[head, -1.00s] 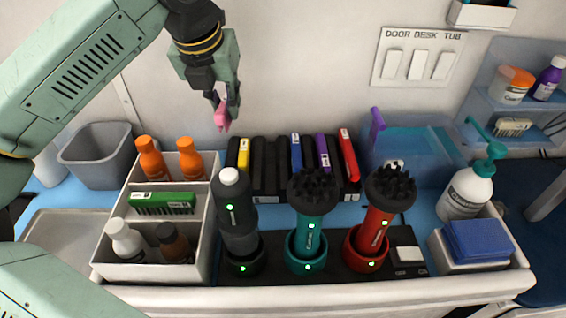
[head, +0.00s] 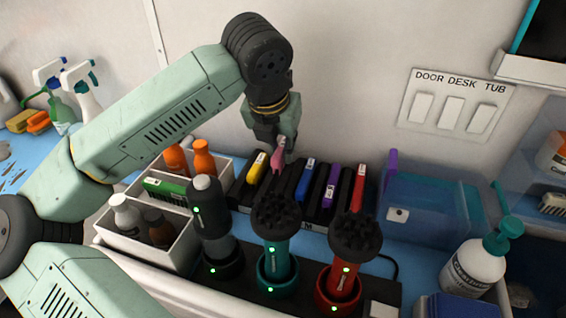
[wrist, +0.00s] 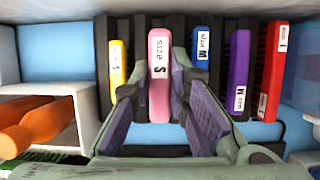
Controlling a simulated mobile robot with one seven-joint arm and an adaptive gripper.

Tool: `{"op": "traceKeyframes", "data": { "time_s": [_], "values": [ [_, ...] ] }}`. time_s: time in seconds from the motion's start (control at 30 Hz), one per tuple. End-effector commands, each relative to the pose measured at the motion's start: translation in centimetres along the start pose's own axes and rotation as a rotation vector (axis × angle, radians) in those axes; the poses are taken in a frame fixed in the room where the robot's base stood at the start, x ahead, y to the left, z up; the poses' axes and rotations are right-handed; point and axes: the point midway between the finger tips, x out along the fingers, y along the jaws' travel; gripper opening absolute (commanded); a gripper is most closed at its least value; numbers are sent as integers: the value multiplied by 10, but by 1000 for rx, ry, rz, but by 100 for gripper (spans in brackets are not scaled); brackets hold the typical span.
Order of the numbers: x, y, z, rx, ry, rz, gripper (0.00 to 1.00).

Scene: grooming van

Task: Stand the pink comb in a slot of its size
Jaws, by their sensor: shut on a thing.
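The pink comb (head: 279,154), marked "Size S" in the wrist view (wrist: 159,65), is held by my gripper (head: 277,147). My gripper is shut on it, with a finger on either side in the wrist view (wrist: 160,90). The comb is upright over the black slotted rack (head: 232,194), between a yellow comb (head: 257,166) marked S and a blue comb (head: 305,182) marked M. I cannot tell whether its lower end is inside a slot. A purple comb (head: 331,186) marked M and a red comb (head: 358,186) marked L stand farther right.
Clippers in chargers, one dark (head: 206,215), one teal (head: 277,235) and one red (head: 346,265), stand in front of the rack. A white divided box (head: 178,258) with bottles is at left. A clear blue tub (head: 435,205) is at right. The wall is close behind.

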Motion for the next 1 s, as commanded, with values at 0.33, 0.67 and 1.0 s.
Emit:
{"op": "traceKeyframes", "data": {
  "time_s": [0.33, 0.67, 1.0],
  "values": [
    [34, 0, -14, -1, 2, -2, 0],
    [42, 0, -17, 0, 0, 1, 0],
    [48, 1, -20, 0, 0, 1, 0]
  ]
}}
